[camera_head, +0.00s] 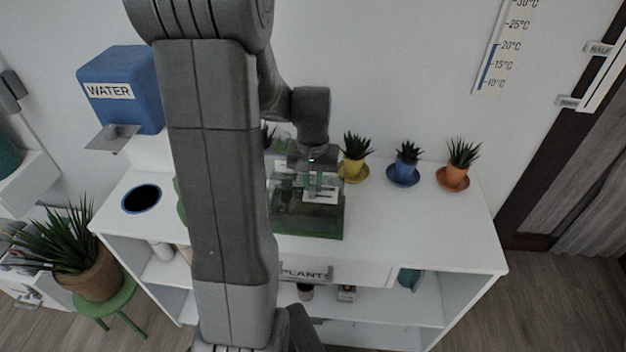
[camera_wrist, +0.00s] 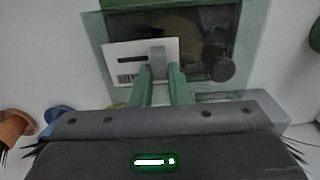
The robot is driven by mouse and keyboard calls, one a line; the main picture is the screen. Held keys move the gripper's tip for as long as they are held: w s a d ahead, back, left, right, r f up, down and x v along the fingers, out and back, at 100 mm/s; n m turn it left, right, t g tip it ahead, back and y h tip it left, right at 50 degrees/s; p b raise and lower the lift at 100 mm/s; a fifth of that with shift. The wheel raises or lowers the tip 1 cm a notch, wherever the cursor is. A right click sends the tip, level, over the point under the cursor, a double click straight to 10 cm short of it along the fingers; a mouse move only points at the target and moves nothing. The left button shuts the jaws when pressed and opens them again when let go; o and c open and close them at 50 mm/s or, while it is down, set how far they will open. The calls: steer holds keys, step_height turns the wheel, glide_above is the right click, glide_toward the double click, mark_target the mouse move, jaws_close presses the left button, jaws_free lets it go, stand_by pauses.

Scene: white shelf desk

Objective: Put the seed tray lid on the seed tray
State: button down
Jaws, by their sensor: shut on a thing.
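The seed tray lid (camera_head: 285,188) is a clear, pale green cover; in the wrist view its pane (camera_wrist: 92,40) spreads wide below my fingers. My gripper (camera_head: 316,188) is shut on the lid's grey handle (camera_wrist: 158,60), between two green fingertips (camera_wrist: 161,78). The seed tray (camera_head: 312,233) is a green box on the white desk, directly under the lid. Its green rim and dark filling (camera_wrist: 195,25) show through the lid. The lid's outline looks larger than the tray's and slightly turned against it. I cannot tell whether they touch.
Yellow (camera_head: 353,168), blue (camera_head: 404,172) and orange (camera_head: 453,177) potted plants on saucers stand along the desk's back right. A blue water tank (camera_head: 122,88) is at the left, near a round hole (camera_head: 141,199) in the desk. The front right desktop (camera_head: 430,225) is clear.

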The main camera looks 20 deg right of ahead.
steer(key=c, duration=1.3)
jaws_free()
steer(key=shift+r, duration=0.1)
step_height(320, 180, up, 14)
steer(key=shift+p, duration=0.3)
steer(key=shift+f, duration=0.25)
step_height(320, 180, down, 14)
steer(key=shift+r+b, duration=0.25)
steer(key=shift+b, duration=0.05)
steer(key=shift+r+p, duration=0.65)
steer(key=shift+r, duration=0.1)
